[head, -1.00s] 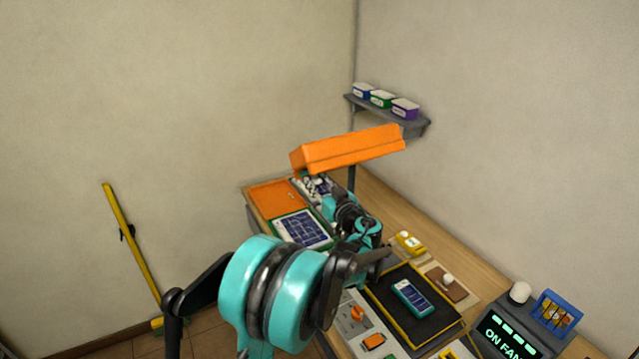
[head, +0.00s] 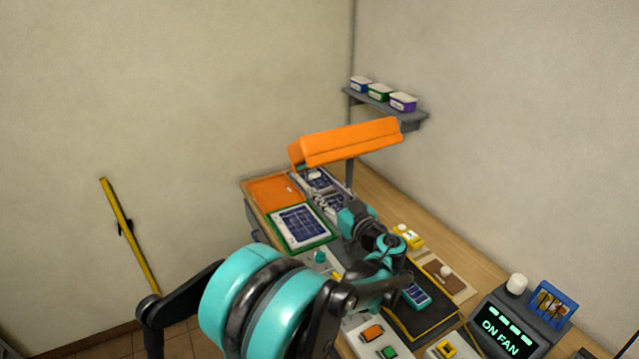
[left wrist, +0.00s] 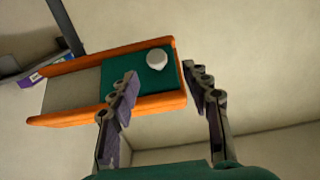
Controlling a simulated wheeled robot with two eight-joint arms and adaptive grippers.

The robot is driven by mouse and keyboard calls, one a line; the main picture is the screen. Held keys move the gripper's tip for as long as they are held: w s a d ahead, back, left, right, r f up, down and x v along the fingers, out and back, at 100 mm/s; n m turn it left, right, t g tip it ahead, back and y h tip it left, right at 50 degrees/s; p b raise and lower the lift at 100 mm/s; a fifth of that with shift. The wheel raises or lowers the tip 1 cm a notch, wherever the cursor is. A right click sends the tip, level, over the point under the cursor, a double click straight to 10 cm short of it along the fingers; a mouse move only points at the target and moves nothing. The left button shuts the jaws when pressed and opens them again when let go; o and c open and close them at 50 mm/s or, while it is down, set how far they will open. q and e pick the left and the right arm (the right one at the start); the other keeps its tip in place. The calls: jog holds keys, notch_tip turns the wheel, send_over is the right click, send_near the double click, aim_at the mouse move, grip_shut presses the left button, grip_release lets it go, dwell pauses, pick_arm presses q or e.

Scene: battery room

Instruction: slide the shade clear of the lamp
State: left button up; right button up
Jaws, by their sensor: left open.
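The orange lamp (head: 350,143) stands on a dark post above the back of the bench. From below, in the left wrist view, its orange rim (left wrist: 110,115) frames a dark green shade (left wrist: 115,83) with a round white knob (left wrist: 157,59). The shade covers the right part of the underside, and a grey part shows to its left. My left gripper (left wrist: 160,72) is open and empty below the lamp, with the knob showing between its fingertips. In the head view my left gripper (head: 333,204) is below and in front of the lamp. The right gripper is out of view.
The bench holds a panel in a green frame (head: 300,226), an orange panel (head: 272,191), a yellow-edged black tray (head: 430,322) and an ON FAN display (head: 502,335). A wall shelf (head: 412,121) with small tubs is behind the lamp. A yellow pole (head: 130,235) leans at left.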

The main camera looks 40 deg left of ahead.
pick_arm(q)
jog(key=shift+v, duration=1.5)
jog(key=shift+f, duration=0.1)
